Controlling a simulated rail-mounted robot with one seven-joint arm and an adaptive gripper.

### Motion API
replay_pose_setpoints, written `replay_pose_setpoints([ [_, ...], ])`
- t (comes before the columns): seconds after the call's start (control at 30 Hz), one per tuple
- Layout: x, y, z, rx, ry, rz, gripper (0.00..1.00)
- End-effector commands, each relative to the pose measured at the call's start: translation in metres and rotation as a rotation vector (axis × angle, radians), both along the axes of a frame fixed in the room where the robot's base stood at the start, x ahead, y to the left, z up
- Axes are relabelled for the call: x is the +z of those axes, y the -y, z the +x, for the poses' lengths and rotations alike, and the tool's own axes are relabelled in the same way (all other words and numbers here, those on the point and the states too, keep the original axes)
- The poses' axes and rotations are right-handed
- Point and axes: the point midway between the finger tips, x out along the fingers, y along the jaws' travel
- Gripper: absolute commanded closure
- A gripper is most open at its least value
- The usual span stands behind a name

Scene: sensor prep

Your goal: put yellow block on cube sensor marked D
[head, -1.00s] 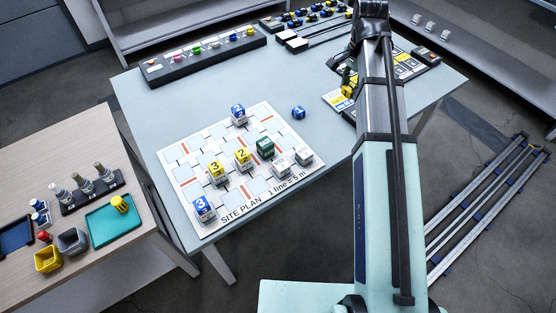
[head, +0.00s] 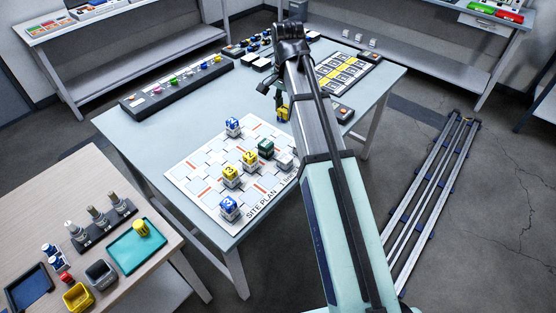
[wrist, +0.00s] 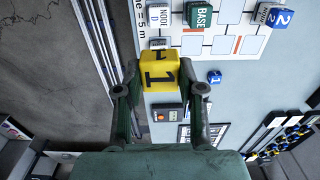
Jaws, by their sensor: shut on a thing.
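My gripper (wrist: 160,88) is shut on a yellow block (wrist: 160,73) marked 1, which hangs above the blue table past the site plan's right end. The block also shows below my gripper in the head view (head: 283,114). The sensor cube marked NODE D (wrist: 158,16) is a pale cube on the site plan, beside the green BASE cube (wrist: 200,18) and apart from the held block. In the head view a pale cube (head: 284,160) stands right of the green one, next to my arm.
The site plan (head: 190,174) also bears cubes topped with yellow 2 (head: 249,157), yellow 3 (head: 230,173), blue 3 (head: 228,204) and blue 2 (head: 233,125) blocks. A loose blue block (wrist: 214,76) lies on the table. My arm hides the plan's right corner in the head view.

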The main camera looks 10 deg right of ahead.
Motion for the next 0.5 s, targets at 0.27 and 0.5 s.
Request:
replay_pose_setpoints([
  [0.27, -0.057, 0.0, -0.003, 0.001, -0.007, -0.001, 0.88],
  [0.5, -0.108, 0.0, -0.003, 0.001, -0.006, 0.0, 0.88],
])
